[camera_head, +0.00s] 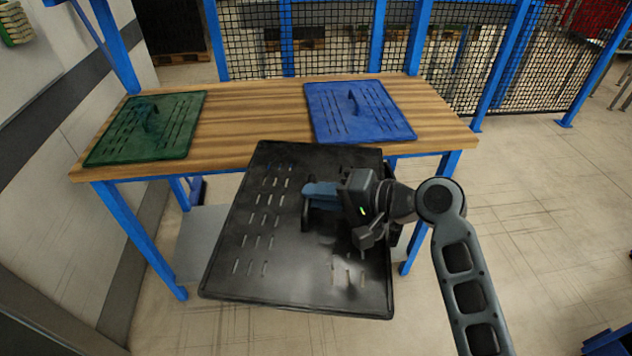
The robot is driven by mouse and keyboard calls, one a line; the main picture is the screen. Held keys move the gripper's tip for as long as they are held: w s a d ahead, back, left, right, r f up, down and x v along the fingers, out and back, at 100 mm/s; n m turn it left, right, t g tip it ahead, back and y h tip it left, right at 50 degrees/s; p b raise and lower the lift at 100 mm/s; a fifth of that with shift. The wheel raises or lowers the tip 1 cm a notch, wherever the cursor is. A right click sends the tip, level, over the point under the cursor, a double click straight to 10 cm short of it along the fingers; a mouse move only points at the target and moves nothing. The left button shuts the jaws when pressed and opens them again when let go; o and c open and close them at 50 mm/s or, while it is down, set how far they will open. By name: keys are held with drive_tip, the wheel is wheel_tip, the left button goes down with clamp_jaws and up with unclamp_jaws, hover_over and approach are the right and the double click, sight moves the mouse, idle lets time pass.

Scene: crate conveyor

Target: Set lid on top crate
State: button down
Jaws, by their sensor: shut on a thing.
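A black slotted lid (225,262) is held in front of the workbench, near the middle of the view. My gripper (308,205) is shut on the lid's handle, which is partly hidden behind the fingers. The lid is apart from the floor and overlaps the bench's front edge in the picture. A green lid (180,128) with a handle lies at the left of the bench top. A blue lid (375,118) with a handle lies at the right of the bench top. No crate stack can be made out.
The wooden workbench (250,115) has blue legs and free room between the two lids. A black mesh fence (340,42) with blue posts stands behind it. A wall (50,150) closes off the left. Open floor (545,220) lies to the right, with a blue object (608,343) at the bottom right corner.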

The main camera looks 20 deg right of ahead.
wheel_tip(320, 180, down, 12)
drive_tip(key=s+d+m+t+h, duration=0.2)
drive_tip(key=m+t+h, duration=0.1)
drive_tip(key=m+h, duration=0.5)
drive_tip(key=shift+s+d+f+h, duration=0.15)
drive_tip(key=shift+s+d+h, duration=0.2)
drive_tip(key=shift+h, duration=0.25)
